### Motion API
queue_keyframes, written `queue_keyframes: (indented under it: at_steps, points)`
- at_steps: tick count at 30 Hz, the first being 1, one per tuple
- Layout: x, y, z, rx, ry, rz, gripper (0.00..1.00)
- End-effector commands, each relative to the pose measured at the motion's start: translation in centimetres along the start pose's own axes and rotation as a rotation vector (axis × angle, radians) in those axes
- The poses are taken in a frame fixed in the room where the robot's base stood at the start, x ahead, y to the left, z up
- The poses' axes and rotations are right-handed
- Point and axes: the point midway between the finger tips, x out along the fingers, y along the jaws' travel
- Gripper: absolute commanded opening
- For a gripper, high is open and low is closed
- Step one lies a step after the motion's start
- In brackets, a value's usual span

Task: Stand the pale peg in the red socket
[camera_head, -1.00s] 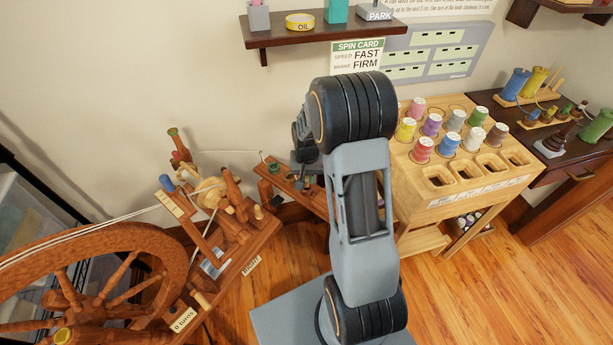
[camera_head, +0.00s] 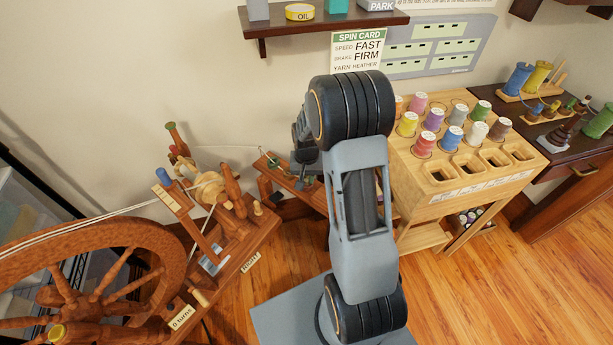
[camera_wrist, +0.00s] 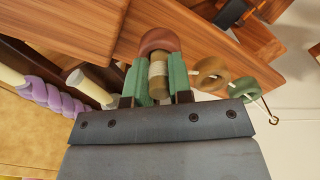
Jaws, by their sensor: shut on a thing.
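In the wrist view, my gripper (camera_wrist: 158,78) has its green jaws closed on the pale peg (camera_wrist: 158,71), a short tan cylinder with a lighter band. A rounded reddish piece (camera_wrist: 158,40), which looks like the red socket, lies right beyond the jaw tips in line with the peg. I cannot tell whether the peg touches it or is inside it. A brown ring (camera_wrist: 210,73) and a green ring (camera_wrist: 243,89) sit in a row to its right. In the head view, my arm hides the peg, and the bench (camera_head: 318,197) is partly covered.
In the wrist view, a purple-wound bobbin (camera_wrist: 45,92) and a cream peg (camera_wrist: 97,86) stand close at left, and a wire hook (camera_wrist: 272,118) at right. In the head view, the spinning wheel (camera_head: 95,240) is at left and a spool rack (camera_head: 470,185) at right.

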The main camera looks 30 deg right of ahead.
Motion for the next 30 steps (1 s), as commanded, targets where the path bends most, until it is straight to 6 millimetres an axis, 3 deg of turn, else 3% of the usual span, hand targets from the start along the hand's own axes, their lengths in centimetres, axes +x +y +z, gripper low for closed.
queue_keyframes:
  at_steps: [1,2,10,20,30]
  points:
    - [0.2,0.0,0.0,0.0,0.0,0.0,0.0]
    - [0.1,0.0,0.0,0.0,0.0,0.0,0.23]
    - [0.1,0.0,0.0,0.0,0.0,0.0,0.49]
    - [-0.5,0.0,0.0,0.0,0.001,0.0,0.5]
    - [-6.7,0.0,-0.1,0.0,0.004,-0.001,0.5]
